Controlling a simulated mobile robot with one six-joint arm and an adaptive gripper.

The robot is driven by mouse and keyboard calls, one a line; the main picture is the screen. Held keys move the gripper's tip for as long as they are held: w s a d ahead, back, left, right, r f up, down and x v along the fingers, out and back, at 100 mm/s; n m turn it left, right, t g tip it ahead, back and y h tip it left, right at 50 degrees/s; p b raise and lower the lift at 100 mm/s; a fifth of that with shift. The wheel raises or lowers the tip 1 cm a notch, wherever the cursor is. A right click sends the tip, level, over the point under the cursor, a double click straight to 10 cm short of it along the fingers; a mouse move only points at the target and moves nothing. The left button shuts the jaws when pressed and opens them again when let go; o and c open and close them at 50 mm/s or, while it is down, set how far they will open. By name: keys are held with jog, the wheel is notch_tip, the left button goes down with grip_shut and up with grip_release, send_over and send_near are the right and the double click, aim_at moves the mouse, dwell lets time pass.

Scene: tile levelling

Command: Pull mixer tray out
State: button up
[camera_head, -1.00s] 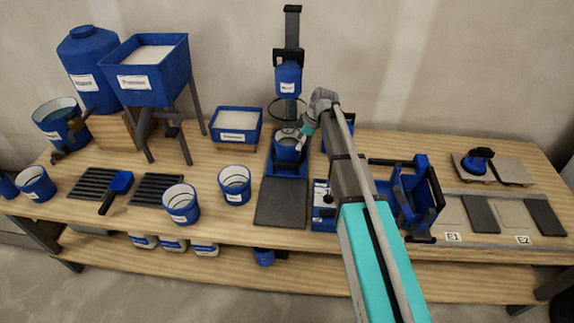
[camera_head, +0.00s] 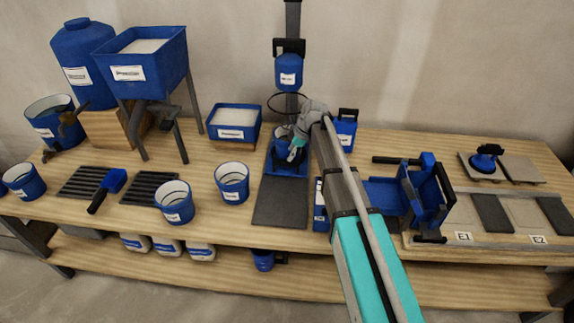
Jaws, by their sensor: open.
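The mixer stands at the back of the bench, with a blue motor head (camera_head: 289,71) on a dark post and a dark ring below it. The blue mixer tray (camera_head: 270,183) sits low in front of the post, at the rear of a dark flat plate (camera_head: 281,204). A blue bucket (camera_head: 284,160) stands on the tray, mostly hidden by my gripper. My gripper (camera_head: 294,154) is open and reaches down over the bucket and tray. Its fingertips are small in view, and I cannot tell whether they touch anything.
Two white-lined blue buckets (camera_head: 232,183) (camera_head: 174,202) stand left of the plate. A blue bin (camera_head: 233,124) sits behind them. To the right are a blue frame-like tool (camera_head: 424,193) and tile boards (camera_head: 490,212). The dark plate's front part is clear.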

aim_at(286, 161)
jog(key=shift+b+x, duration=1.65)
jog(key=shift+x, duration=0.45)
grip_shut()
